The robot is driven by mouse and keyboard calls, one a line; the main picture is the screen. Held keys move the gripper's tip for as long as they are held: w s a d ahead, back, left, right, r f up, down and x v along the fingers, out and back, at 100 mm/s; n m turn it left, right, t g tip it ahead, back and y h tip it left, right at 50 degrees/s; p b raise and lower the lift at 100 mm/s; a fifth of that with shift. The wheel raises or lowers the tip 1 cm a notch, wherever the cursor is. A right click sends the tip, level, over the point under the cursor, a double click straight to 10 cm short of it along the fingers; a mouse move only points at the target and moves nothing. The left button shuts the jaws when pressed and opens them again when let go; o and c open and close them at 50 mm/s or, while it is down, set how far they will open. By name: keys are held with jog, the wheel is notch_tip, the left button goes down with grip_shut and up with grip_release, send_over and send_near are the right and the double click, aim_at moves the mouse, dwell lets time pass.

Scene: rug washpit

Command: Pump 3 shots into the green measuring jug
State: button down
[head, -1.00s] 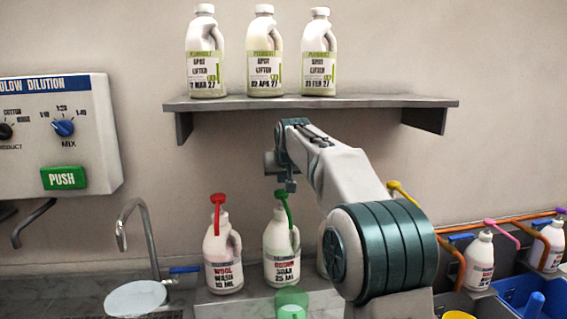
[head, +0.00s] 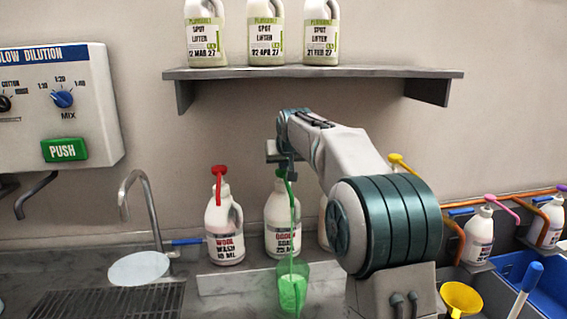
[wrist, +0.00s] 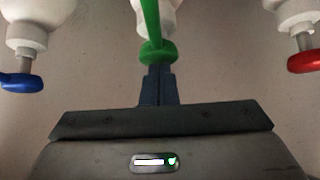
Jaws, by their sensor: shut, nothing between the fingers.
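The green pump head (head: 281,174) tops a white soak bottle (head: 283,232) marked 25 ML, the middle one of the row. My gripper (head: 290,176) is shut and empty, with its fingertips on the pump head. In the wrist view the fingers (wrist: 158,72) meet the green pump head (wrist: 158,52). A thin green stream (head: 292,225) runs from the spout down into the green measuring jug (head: 293,290). The jug stands in front of the bottle and shows bright green liquid inside.
A red-pump wool wash bottle (head: 224,232) stands to the left. A blue pump head (wrist: 20,82) shows in the wrist view; its bottle is mostly behind my arm in the head view. A shelf (head: 315,74) with spot lifter bottles hangs above. A tap (head: 140,200) is at left.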

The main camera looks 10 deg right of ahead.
jog(key=shift+f, duration=0.6)
notch_tip(320, 180, up, 5)
jog(key=p, duration=0.4)
jog(key=shift+r, duration=0.2)
jog(key=b+v, duration=0.3)
jog(key=v, duration=0.6)
jog(key=shift+s, duration=0.4)
jog(key=s+f+g, duration=0.1)
jog(key=s+f, duration=0.7)
jog(key=s, duration=0.4)
jog(key=s+f+g, duration=0.2)
jog(key=s+f, duration=0.7)
jog(key=s, duration=0.3)
jog(key=s+f+g, duration=0.2)
jog(key=s+f, duration=0.6)
jog(key=s, duration=0.5)
jog(key=shift+d+f, duration=0.2)
jog(key=shift+d, duration=0.2)
